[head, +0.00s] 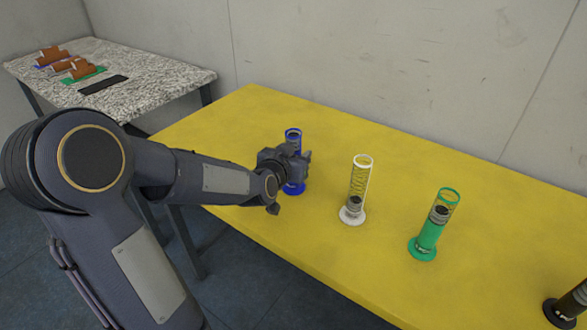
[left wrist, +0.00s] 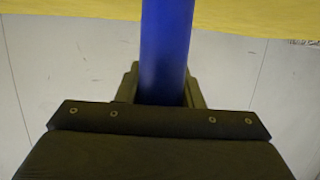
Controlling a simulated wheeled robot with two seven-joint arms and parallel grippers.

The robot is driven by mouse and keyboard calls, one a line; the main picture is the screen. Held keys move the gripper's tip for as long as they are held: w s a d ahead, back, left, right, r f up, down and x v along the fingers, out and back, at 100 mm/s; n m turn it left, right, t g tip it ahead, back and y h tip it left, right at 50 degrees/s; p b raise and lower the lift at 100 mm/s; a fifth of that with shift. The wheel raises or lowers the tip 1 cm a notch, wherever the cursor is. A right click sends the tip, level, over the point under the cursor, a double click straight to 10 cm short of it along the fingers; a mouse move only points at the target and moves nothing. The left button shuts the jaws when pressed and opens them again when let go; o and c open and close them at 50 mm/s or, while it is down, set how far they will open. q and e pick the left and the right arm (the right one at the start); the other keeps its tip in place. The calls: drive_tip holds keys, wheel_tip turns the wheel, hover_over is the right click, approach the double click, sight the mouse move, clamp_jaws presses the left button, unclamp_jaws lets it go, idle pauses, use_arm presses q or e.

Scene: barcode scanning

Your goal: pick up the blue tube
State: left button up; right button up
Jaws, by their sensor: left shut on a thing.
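The blue tube (head: 294,135) stands upright on the yellow table (head: 225,130), toward its left part in the head view. Its clear top with a blue rim and its blue base show above and below my left gripper (head: 297,162). The gripper is shut on the tube's middle. In the left wrist view the blue tube (left wrist: 166,50) runs between the two fingers of my left gripper (left wrist: 160,88). The head view does not show clearly whether the base touches the table. My right gripper is not in view.
A white-rimmed tube (head: 359,185) stands right of the blue one. A green tube (head: 430,228) and a black tube (head: 567,305) stand farther right. A speckled table (head: 140,75) at the back left holds brown and green items (head: 82,70) and a dark flat object (head: 103,85).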

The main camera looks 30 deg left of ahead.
use_arm(q)
drive_tip(key=shift+c, duration=0.8)
drive_tip(key=shift+r, duration=0.15)
